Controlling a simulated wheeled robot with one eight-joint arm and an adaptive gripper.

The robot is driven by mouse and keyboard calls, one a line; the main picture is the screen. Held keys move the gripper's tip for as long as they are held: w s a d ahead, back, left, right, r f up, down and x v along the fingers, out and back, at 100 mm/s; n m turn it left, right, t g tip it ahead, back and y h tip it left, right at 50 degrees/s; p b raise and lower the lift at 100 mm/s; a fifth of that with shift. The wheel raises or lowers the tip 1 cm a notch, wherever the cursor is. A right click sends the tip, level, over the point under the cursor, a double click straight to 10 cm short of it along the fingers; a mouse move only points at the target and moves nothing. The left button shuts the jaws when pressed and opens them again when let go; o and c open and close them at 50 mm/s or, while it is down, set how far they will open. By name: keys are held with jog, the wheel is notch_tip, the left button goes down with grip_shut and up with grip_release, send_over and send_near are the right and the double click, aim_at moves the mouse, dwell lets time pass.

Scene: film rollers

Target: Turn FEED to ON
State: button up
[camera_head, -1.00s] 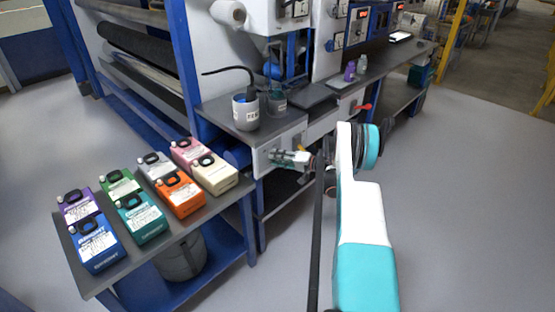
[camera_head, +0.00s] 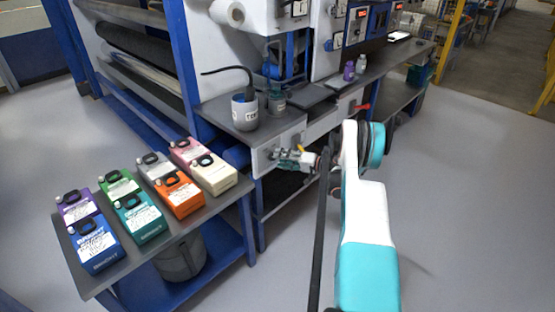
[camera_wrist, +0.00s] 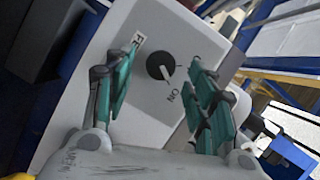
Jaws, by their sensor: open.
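The FEED knob (camera_wrist: 160,66) is a round black dial with a white pointer mark, set on a pale panel (camera_wrist: 150,118) in the wrist view. An ON label (camera_wrist: 172,96) is printed below it, and a partly hidden label starting with F (camera_wrist: 137,40) is at its upper left. The pointer slants toward the lower right; its exact setting is hard to tell. My gripper (camera_wrist: 162,86) is open, its teal fingers on either side of the knob in the picture, with no contact visible. In the head view my gripper (camera_head: 284,158) is at the grey bench-end panel (camera_head: 262,160); it hides the knob there.
A labelled cup (camera_head: 245,112) and dark jar (camera_head: 277,101) stand on the bench above the panel. A red handle (camera_head: 362,106) sticks out farther along. Several coloured cartons (camera_head: 140,220) stand on the side table at left. Floor at right is clear.

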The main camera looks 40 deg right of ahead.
jog(key=v, duration=0.9)
jog(key=shift+s, duration=0.15)
